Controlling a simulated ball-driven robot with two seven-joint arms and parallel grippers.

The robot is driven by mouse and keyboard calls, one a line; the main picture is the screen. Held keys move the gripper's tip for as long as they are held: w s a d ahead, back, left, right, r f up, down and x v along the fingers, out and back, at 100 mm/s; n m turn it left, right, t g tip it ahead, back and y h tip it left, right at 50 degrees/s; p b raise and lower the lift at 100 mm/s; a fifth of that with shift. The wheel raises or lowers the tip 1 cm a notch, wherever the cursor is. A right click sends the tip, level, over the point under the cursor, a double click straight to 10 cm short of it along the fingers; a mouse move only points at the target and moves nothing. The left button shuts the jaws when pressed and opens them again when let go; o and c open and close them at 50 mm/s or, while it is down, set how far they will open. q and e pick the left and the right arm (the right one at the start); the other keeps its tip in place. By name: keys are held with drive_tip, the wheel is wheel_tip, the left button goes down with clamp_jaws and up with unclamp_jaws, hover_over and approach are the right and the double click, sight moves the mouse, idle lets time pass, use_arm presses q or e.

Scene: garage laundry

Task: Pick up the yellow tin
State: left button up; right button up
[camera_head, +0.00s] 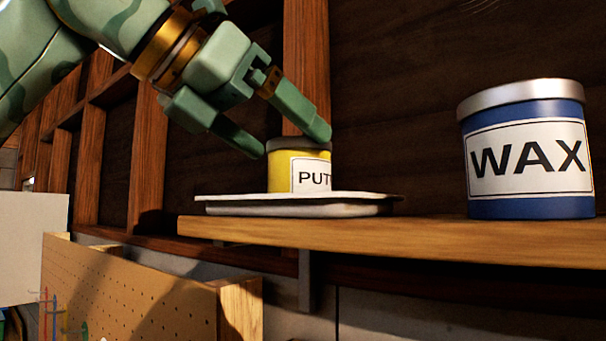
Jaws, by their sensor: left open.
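The yellow tin (281,172) has a grey lid and a white label that reads "PUT" before it runs out of sight round the side. It stands upright on a shallow white tray (225,207) at the left end of a wooden shelf. My left gripper (290,143) comes in from the upper left and is open. One fingertip is at the left of the tin's top and the other is over its lid at the right. I cannot tell whether either finger touches the tin. My right gripper is not in view.
A large blue tin (530,155) labelled "WAX" stands on the shelf (430,236) to the right, with free shelf between it and the tray. Wooden wall studs (307,60) rise behind. A pegboard panel (130,295) is at the lower left.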

sight(310, 159)
use_arm(q)
drive_tip(key=p+x, duration=0.1)
drive_tip(key=x, duration=0.5)
drive_tip(key=shift+s+d, duration=0.1)
drive_tip(key=shift+d, duration=0.2)
drive_tip(key=shift+s+a, duration=0.1)
drive_tip(key=shift+a, duration=0.1)
drive_tip(key=shift+c, duration=0.3)
drive_tip(key=shift+r, duration=0.1)
drive_tip(key=c, duration=1.2)
drive_tip(key=shift+o, duration=0.2)
